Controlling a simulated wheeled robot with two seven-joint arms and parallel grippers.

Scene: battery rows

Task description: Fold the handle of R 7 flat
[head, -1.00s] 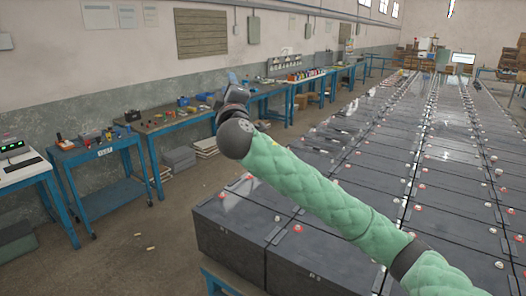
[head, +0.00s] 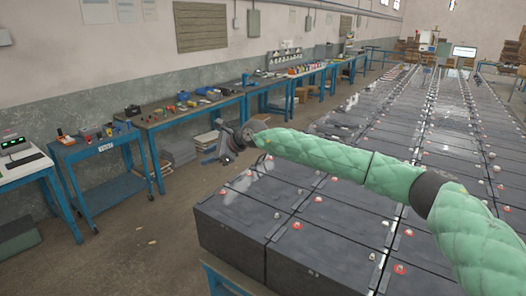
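Rows of dark grey batteries (head: 330,245) with red and pale terminal caps run from the near front to the far end of the room. Labels are too small to read, so I cannot tell which battery is R 7 or how its handle lies. My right arm, in a green padded sleeve, reaches across the near rows from the right. Its gripper (head: 225,144) hangs beyond the left edge of the rows, over the aisle. No battery or handle shows in it, and its fingers are too small to tell open from shut. My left gripper is out of view.
A blue stand (head: 222,279) carries the batteries. Blue workbenches (head: 185,117) with tools line the left wall. A blue cart (head: 97,148) stands at left. The aisle floor (head: 150,215) between the benches and the batteries is mostly clear.

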